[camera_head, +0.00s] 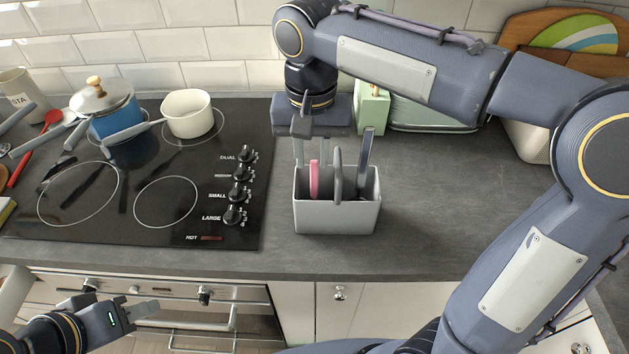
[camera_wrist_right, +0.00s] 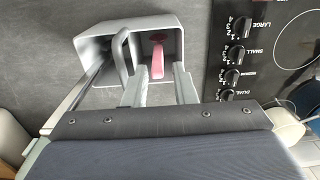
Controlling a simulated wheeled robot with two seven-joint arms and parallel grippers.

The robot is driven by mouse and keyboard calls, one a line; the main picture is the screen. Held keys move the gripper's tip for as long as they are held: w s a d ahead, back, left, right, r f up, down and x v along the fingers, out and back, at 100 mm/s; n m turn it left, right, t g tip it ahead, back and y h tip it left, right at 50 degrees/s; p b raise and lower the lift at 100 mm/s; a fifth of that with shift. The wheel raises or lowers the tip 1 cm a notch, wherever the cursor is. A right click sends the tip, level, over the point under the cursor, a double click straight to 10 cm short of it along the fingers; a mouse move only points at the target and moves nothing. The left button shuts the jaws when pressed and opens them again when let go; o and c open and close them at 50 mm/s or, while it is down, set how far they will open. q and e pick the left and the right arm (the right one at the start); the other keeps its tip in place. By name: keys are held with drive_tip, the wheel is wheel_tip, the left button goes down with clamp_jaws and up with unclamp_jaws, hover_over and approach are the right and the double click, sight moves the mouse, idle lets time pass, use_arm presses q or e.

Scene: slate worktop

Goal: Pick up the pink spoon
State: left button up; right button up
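The pink spoon (camera_head: 314,182) stands in a light grey utensil holder (camera_head: 336,218) on the worktop, its handle up. In the right wrist view the pink spoon (camera_wrist_right: 157,58) shows between the two fingers of my right gripper (camera_wrist_right: 160,88). My right gripper (camera_head: 312,150) points down over the holder from behind. Its fingers are apart, with gaps beside the spoon. The spoon's lower part is hidden inside the holder. My left gripper (camera_head: 140,310) is empty at the lower left, in front of the counter; its finger gap is unclear.
A grey utensil (camera_head: 337,175) and a dark-handled one (camera_head: 366,155) share the holder, right of the spoon. The black cooktop (camera_head: 110,222) with a blue pot (camera_head: 112,122) and white pan (camera_head: 188,114) lies left. A green block (camera_head: 372,104) stands behind. Worktop right of the holder is clear.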

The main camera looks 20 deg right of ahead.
sight(314, 197)
drive_tip(key=shift+w+f, duration=0.15)
drive_tip(key=shift+w, duration=0.1)
drive_tip(key=f, duration=0.7)
drive_tip(key=shift+s+d+f, duration=0.1)
drive_tip(key=shift+d+f, duration=0.05)
drive_tip(key=shift+d, duration=0.05)
clamp_jaws()
